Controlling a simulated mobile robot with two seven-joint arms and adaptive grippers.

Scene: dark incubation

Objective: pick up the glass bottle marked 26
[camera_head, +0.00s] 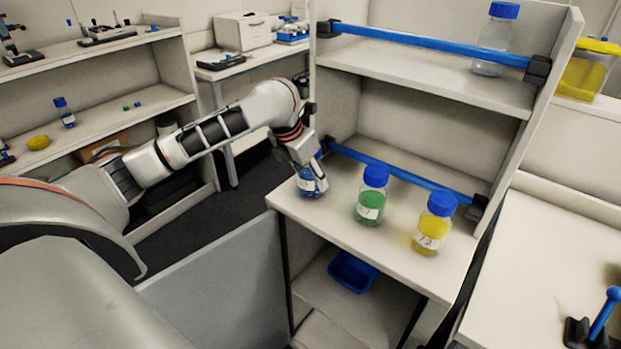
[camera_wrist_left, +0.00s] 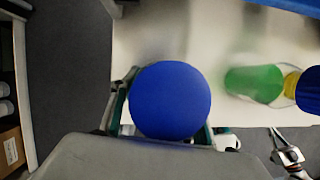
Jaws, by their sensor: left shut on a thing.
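A glass bottle with blue contents and a pale label (camera_head: 309,188) stands at the left end of the lower shelf. Its label is too small to read. My left gripper (camera_head: 309,172) is shut around the upper part of this bottle and hides most of its cap. In the left wrist view the round blue cap (camera_wrist_left: 170,100) sits between the fingers. A green bottle (camera_head: 370,205) and a yellow bottle (camera_head: 434,232), both blue-capped and labelled, stand upright to its right. Part of what looks like my right arm shows at the wrist view's lower right edge.
A blue bar (camera_head: 400,173) runs behind the bottles. The upper shelf has another blue bar (camera_head: 430,44) and a clear bottle (camera_head: 493,45). A blue bin (camera_head: 352,270) is below. The shelf's front edge is close to the bottles.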

